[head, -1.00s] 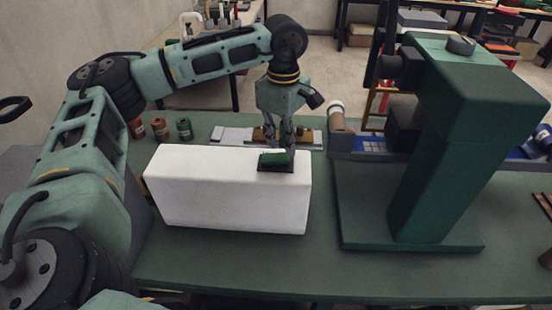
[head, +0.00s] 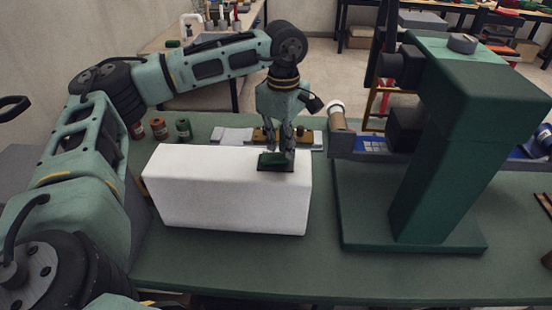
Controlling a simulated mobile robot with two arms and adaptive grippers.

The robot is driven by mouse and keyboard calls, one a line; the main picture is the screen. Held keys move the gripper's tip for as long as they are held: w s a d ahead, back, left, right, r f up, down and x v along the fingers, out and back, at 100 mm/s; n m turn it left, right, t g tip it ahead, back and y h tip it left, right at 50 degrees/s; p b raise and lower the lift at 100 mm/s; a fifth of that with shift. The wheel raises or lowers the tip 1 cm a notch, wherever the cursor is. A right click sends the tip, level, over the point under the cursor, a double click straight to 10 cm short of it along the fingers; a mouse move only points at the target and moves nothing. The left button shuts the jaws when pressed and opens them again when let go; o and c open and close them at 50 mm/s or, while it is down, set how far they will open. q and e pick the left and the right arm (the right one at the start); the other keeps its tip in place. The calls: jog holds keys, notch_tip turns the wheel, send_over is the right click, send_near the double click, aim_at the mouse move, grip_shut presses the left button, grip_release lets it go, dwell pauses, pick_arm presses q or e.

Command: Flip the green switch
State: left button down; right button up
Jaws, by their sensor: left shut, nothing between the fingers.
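The green switch (head: 270,160) sits on a dark base on the top right of a long white box (head: 220,195). The box stands on the dark green table. My left gripper (head: 284,150) points straight down over the right part of the switch. Its fingers are shut with nothing between them, and the tips are at or very near the switch; I cannot tell if they touch it. The fingers hide part of the switch. My right gripper is not in view.
A tall green machine (head: 455,150) stands right of the box. Several small spools (head: 160,128) stand behind the box at the left. A light strip with a brown block (head: 262,136) lies behind the box. The table's front part is clear.

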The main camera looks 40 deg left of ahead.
aim_at(282, 156)
pick_arm(q)
jog(key=shift+s+f+b, duration=0.1)
jog(key=shift+f+b, duration=0.45)
jog(key=shift+f, duration=0.25)
jog(key=shift+r, duration=0.15)
jog(key=shift+r+p, duration=0.8)
jog(key=shift+r, duration=0.05)
jog(key=shift+r+p, duration=1.6)
jog(key=shift+r, duration=0.95)
jog(key=shift+f, duration=0.1)
